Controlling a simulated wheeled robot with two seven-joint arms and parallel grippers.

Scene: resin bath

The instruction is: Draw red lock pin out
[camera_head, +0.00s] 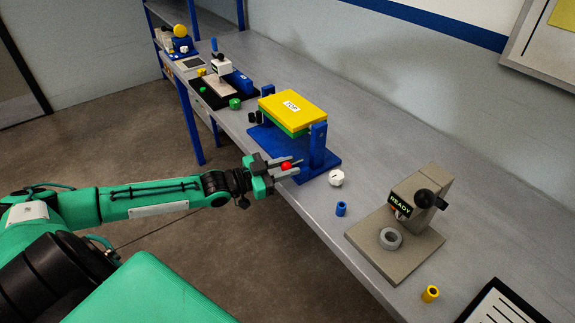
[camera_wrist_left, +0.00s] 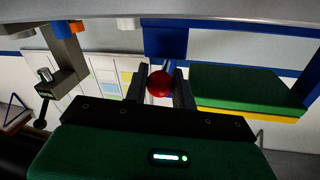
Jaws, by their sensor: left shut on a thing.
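The red lock pin shows as a red ball knob (camera_head: 286,166) at the front of the blue fixture (camera_head: 329,160) on the bench. In the left wrist view its red knob (camera_wrist_left: 159,84) sits between my fingers, with a grey shaft (camera_wrist_left: 166,65) running toward a blue upright (camera_wrist_left: 165,42). Whether the shaft's tip is inside the blue upright is hidden. My left gripper (camera_head: 284,168) is shut on the red knob at the bench's front edge; it also shows in the left wrist view (camera_wrist_left: 160,88). The fixture carries a yellow and green block (camera_head: 293,110). My right gripper is not in view.
A white knob-like piece (camera_head: 336,178), a blue cylinder (camera_head: 341,209) and a yellow cylinder (camera_head: 430,294) stand right of the fixture. A black mat with a small device (camera_head: 219,82) lies at the far left.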

